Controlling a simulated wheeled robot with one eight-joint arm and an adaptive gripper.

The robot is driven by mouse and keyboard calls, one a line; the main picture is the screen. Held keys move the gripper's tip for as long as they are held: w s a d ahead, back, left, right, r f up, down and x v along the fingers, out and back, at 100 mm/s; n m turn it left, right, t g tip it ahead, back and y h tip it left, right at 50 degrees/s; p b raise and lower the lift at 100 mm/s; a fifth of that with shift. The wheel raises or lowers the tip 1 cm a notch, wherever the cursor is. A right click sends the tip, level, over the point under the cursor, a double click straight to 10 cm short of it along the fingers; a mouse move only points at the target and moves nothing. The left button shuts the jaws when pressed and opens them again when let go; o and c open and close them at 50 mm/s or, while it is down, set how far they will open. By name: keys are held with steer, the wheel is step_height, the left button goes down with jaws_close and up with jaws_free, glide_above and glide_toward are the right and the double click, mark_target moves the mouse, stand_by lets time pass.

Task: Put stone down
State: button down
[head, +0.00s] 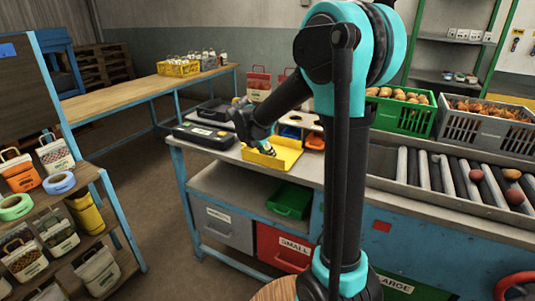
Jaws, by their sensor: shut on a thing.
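My gripper (267,148) is low over the yellow tray (288,158) on the workbench, pointing down to the right. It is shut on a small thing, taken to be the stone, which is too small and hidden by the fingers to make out. I cannot tell whether the held thing touches the tray.
A black scale-like box (205,135) lies left of the tray. An orange bin (315,141) is just right of it. A green crate (402,112), a grey crate (485,128) and a roller conveyor (450,175) stand further right. A shelf with bags (55,155) is at left.

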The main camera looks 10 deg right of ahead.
steer(key=c, duration=1.1)
jaws_free()
steer(key=shift+f, duration=0.1)
steer(key=shift+c, duration=0.2)
steer(key=v, duration=1.2)
